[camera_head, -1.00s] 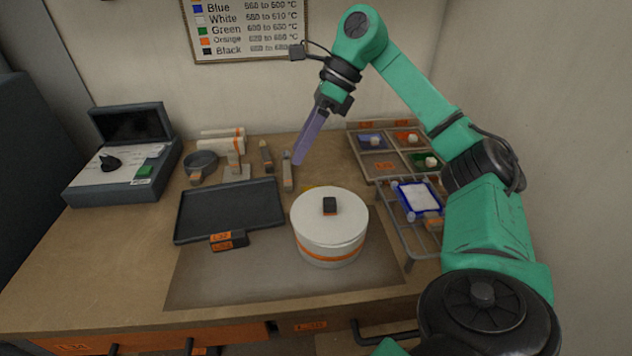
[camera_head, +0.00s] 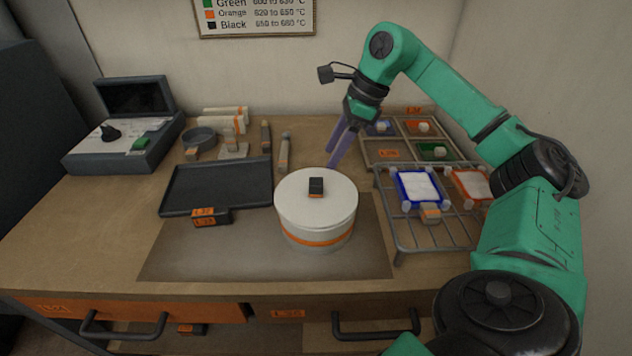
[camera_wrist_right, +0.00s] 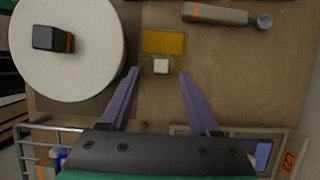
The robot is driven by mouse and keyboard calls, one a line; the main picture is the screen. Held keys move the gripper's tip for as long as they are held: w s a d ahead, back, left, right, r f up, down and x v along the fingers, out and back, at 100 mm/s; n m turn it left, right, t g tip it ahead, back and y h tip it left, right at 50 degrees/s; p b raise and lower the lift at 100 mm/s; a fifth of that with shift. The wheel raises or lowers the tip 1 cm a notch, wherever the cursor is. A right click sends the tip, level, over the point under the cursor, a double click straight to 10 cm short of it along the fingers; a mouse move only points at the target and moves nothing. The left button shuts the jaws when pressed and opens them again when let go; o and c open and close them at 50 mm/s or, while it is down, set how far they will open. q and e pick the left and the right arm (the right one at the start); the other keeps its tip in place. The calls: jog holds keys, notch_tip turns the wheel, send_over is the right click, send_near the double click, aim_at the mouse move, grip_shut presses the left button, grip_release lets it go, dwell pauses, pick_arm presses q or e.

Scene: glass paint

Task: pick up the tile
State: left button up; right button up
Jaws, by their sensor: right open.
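In the right wrist view a small flat see-through tile (camera_wrist_right: 149,66) with an amber band (camera_wrist_right: 163,42) lies on the table, with a white knob (camera_wrist_right: 161,65) on it. My right gripper (camera_wrist_right: 160,73) is open, its two purple fingers on either side of the knob and apart from it. In the head view the right gripper (camera_head: 335,160) points down behind the round white pot (camera_head: 316,205). The tile does not show clearly there, hidden by the pot and fingers. My left gripper is not in view.
The lidded pot stands close beside the gripper. A wire rack (camera_head: 400,235) at the right holds blue-edged (camera_head: 418,186) and orange-edged (camera_head: 472,184) white pieces. A compartment tray (camera_head: 388,153) stands behind it. A dark tray (camera_head: 215,188) and several tools lie left.

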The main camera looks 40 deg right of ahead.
jog(key=x, duration=0.5)
jog(key=shift+w+f, duration=0.15)
jog(key=shift+d, duration=0.1)
grip_shut()
notch_tip(320, 180, up, 23)
jog(key=p, duration=1)
